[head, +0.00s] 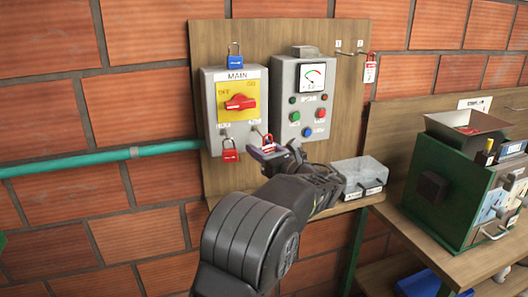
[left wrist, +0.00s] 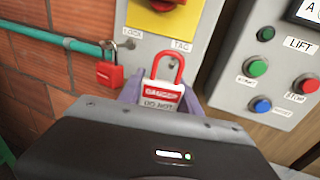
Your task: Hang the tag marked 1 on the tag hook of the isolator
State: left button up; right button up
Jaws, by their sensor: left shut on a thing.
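The isolator (head: 212,110) is a grey box marked MAIN with a yellow plate and a red rotary handle (head: 239,102). A red padlock (head: 229,152) hangs under its LOCK label and shows in the left wrist view (left wrist: 110,76). My left gripper (head: 268,150) is in front of the isolator's lower right corner, shut on a red and white tag (left wrist: 162,94) with a red loop (left wrist: 181,65) upright. The loop is just below the TAG label (left wrist: 182,45); I cannot tell whether it is around the tag hook. The tag's number is not readable. My right gripper is not in view.
A grey control box (head: 311,95) with buttons stands right of the isolator. A blue padlock (head: 235,61) sits on top of the isolator. Another tag (head: 370,71) hangs from the board's right hook; the hook marked 1 is empty. A grey box (head: 360,172) rests on the ledge below.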

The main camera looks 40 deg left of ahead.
aim_at(250, 141)
pick_arm(q)
jog(key=shift+w+a+f, duration=0.1)
jog(key=shift+w+a, duration=0.3)
jog(key=shift+a, duration=0.2)
jog(key=shift+w+a+f, duration=0.1)
jog(key=shift+w+a, duration=0.3)
jog(key=shift+a, duration=0.15)
jog(key=shift+w+a+f, duration=0.4)
jog(key=shift+a, duration=0.15)
jog(key=o, duration=1.4)
jog(key=shift+s, duration=0.1)
jog(key=shift+d+r, duration=0.1)
